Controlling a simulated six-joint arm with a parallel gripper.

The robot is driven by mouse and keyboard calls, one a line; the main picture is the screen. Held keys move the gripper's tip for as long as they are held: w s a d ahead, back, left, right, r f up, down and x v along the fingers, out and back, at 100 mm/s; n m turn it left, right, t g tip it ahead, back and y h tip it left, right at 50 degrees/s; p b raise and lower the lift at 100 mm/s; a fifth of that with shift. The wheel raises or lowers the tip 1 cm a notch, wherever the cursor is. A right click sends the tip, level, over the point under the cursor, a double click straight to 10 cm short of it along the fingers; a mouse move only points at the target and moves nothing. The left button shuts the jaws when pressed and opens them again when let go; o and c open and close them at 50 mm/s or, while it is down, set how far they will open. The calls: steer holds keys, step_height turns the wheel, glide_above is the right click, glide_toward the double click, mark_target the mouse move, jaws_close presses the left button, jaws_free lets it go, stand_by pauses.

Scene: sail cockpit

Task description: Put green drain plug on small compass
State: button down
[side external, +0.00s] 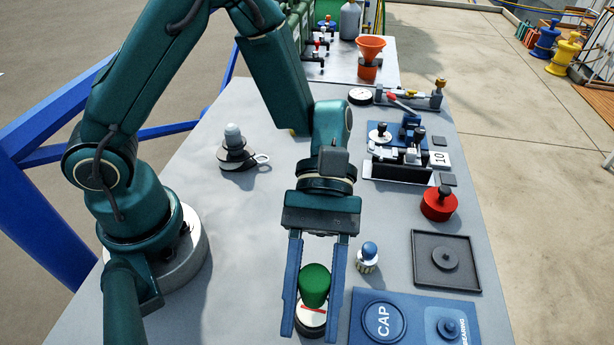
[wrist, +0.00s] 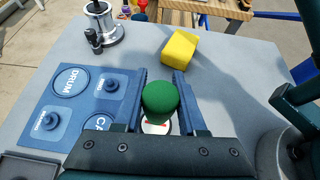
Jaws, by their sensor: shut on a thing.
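The green drain plug (side external: 315,284) is a rounded green piece between the two blue fingers of my gripper (side external: 313,318). My gripper is shut on it. The small compass (side external: 312,320), with a white dial, red mark and dark rim, lies directly below the plug in the side view. The wrist view shows the plug (wrist: 160,100) from above, covering part of the compass dial (wrist: 156,128). I cannot tell whether the plug's underside touches the compass.
The blue panel (side external: 385,298) with round CAP and BEARING places lies to the right of my gripper. A small blue-topped knob (side external: 368,256) stands close by. A black tray (side external: 446,261) and a red knob (side external: 438,204) are farther right. A yellow block (wrist: 180,48) stands ahead in the wrist view.

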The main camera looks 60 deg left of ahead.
mark_target(312, 308)
steer(key=shift+f, duration=1.8)
steer(key=shift+f, duration=0.1)
steer(key=shift+c, duration=2.4)
jaws_free()
steer(key=v, duration=1.2)
steer(key=s+a+r+m+t+y, duration=0.1)
steer(key=a+r+m+t+y, duration=0.2)
steer(key=a+t, duration=0.3)
steer(key=s+a+r+m+t+y, duration=0.2)
steer(key=a+r+m+t+y, duration=0.1)
steer(key=a+m+t+y, duration=0.3)
steer(key=shift+s+r+t, duration=0.2)
steer(key=shift+r+t, duration=0.1)
steer(key=shift+t, duration=0.7)
